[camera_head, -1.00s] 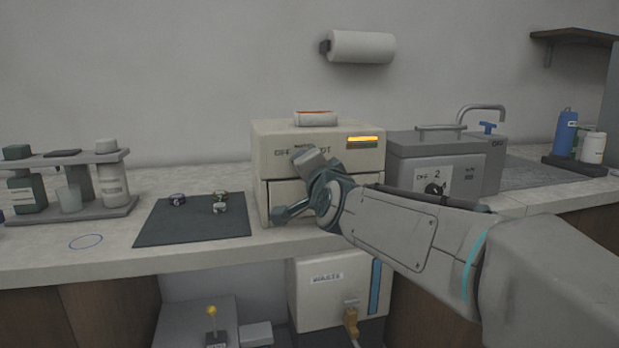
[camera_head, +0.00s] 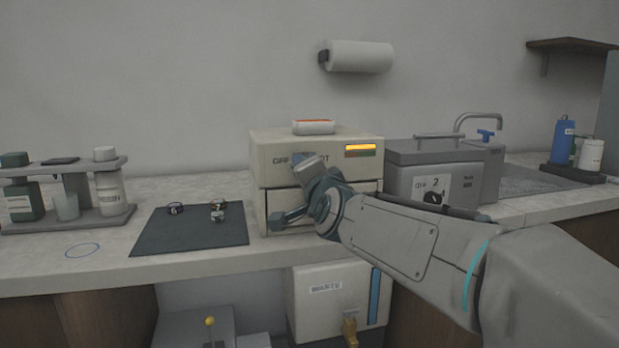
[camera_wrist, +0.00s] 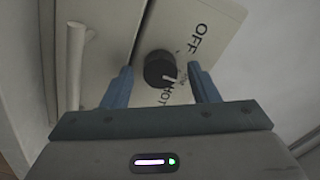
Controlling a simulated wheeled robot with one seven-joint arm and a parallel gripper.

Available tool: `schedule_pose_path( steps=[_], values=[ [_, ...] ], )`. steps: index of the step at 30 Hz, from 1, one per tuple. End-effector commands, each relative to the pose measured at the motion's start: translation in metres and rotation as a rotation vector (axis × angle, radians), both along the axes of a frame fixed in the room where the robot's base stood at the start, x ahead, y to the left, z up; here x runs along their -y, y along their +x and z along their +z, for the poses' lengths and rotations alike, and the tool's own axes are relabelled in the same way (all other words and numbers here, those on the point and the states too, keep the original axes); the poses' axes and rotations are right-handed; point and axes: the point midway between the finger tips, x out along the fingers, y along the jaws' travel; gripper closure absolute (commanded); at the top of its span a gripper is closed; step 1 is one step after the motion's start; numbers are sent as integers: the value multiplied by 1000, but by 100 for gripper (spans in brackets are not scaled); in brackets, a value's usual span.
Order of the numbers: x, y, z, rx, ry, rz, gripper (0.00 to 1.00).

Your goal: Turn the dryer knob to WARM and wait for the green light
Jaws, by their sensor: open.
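The dryer (camera_head: 262,160) is a cream box on the counter, with OFF and HOT lettering on its front. An orange light (camera_head: 360,147) is lit at its upper right, above a dark green strip (camera_head: 360,154) that looks unlit. The dark round knob (camera_wrist: 158,67) shows in the wrist view, with a pale pointer mark on its side towards HOT. My gripper (camera_wrist: 160,80) is open, its two blue fingers on either side of the knob with gaps showing. In the head view my wrist hides the knob and part of the front.
A white and orange item (camera_head: 314,127) lies on the dryer. A grey bath with a dial (camera_head: 437,152) stands close on the right. A dark mat (camera_head: 190,236) with small round pieces and a bottle rack (camera_head: 75,220) are on the left. A dryer handle (camera_wrist: 75,65) runs near my left finger.

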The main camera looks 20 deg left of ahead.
Motion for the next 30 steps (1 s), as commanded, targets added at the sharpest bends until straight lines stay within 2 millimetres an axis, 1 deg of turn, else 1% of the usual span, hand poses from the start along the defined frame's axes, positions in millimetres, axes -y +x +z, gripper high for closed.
schedule_pose_path(
  steps=[4,7,21,27,30],
  values=[
    [3,-5,0,1,0,0,46],
    [8,-13,1,2,0,0,46],
    [51,-83,2,2,0,0,46],
    [65,-105,1,1,0,0,46],
    [69,-112,1,0,0,0,46]
  ],
)
